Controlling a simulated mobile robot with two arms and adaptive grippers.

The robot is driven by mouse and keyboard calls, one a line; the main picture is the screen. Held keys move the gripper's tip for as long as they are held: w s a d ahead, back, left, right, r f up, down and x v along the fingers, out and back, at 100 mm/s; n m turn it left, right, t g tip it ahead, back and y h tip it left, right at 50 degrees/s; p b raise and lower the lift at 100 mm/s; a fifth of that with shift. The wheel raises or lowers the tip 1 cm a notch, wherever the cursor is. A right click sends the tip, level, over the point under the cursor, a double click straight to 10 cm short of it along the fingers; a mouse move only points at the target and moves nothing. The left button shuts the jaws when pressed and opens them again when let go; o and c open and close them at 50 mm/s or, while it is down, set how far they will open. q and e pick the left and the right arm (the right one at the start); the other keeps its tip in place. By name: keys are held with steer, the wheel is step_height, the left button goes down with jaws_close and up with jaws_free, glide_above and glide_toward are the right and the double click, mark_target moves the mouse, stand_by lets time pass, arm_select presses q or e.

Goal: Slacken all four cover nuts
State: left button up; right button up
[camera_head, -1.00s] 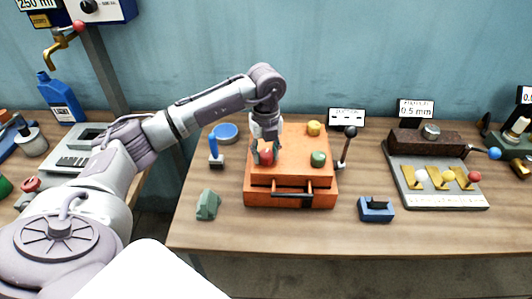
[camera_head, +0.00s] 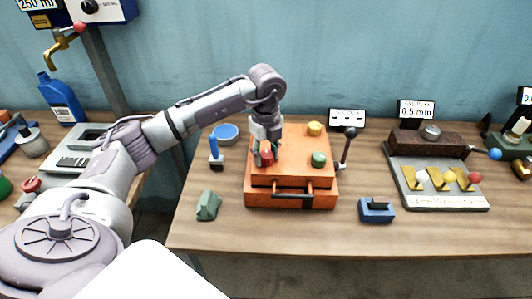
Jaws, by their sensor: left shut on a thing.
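An orange box (camera_head: 290,178) with a cover stands on the wooden table, with a dark handle on its front. A yellow nut (camera_head: 314,128) sits at the cover's back right and a green nut (camera_head: 319,159) at its front right. A red nut (camera_head: 267,157) sits at the front left. My left gripper (camera_head: 264,152) points down over the front left of the cover and is shut on the red nut. The back left corner of the cover is hidden behind my gripper, so any nut there cannot be seen. My right gripper is not in view.
A lever with a black knob (camera_head: 350,133) stands right of the box. A blue block (camera_head: 376,209), a green block (camera_head: 208,205) and a blue-handled tool (camera_head: 214,147) lie around it. A grey plate (camera_head: 440,196) with yellow brackets is further right. The table front is mostly clear.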

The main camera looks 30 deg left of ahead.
mark_target(266, 153)
arm_select(q)
steer(key=o, duration=1.1)
steer(key=shift+o, duration=0.2)
step_height(266, 153, up, 12)
